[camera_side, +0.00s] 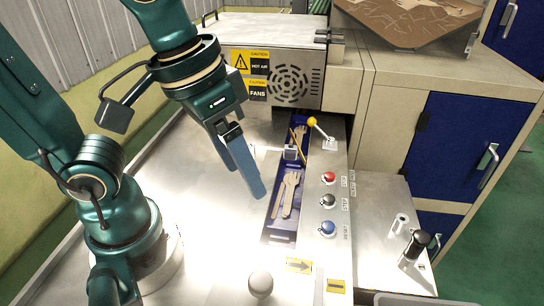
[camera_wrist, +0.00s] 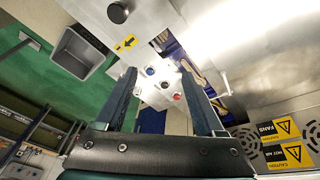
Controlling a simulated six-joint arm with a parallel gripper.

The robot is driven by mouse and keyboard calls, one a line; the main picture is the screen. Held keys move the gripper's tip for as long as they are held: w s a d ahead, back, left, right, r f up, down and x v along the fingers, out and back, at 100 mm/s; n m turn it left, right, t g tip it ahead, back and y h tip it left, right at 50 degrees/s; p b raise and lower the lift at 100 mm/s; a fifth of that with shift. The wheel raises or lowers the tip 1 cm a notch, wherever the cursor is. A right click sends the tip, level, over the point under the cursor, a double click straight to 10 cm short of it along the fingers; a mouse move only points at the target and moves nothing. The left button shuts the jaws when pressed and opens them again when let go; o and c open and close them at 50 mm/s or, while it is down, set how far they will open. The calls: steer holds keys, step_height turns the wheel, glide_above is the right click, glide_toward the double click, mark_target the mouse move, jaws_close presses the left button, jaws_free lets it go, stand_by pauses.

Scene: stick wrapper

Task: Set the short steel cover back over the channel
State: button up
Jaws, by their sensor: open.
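The channel (camera_side: 275,234) is a blue-lined slot in the steel worktop, uncovered along its visible length, with wooden forks (camera_side: 289,188) lying in it. It also shows in the wrist view (camera_wrist: 176,50), partly behind a finger. A round knob (camera_side: 260,284) stands on bright steel past the channel's near end; it looks dark in the wrist view (camera_wrist: 117,12). It may belong to the short steel cover, but I cannot make out a plate edge. My gripper (camera_side: 256,192) is open and empty, above the worktop left of the channel. Its two fingers spread apart in the wrist view (camera_wrist: 157,72).
Right of the channel is a panel with red (camera_side: 328,178), black and blue buttons. A yellow-knobbed lever (camera_side: 312,122) stands near the far end, by the hot-air housing (camera_side: 290,80). A grey bin (camera_wrist: 82,50) lies beyond the panel. The worktop left of the channel is clear.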

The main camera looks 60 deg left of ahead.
steer(key=a+t, duration=0.1)
steer(key=a, duration=0.1)
steer(key=a+f, duration=0.1)
steer(key=a+t+y, duration=0.1)
steer(key=a, duration=0.1)
steer(key=shift+a+f+t, duration=0.3)
steer(key=shift+a, duration=0.05)
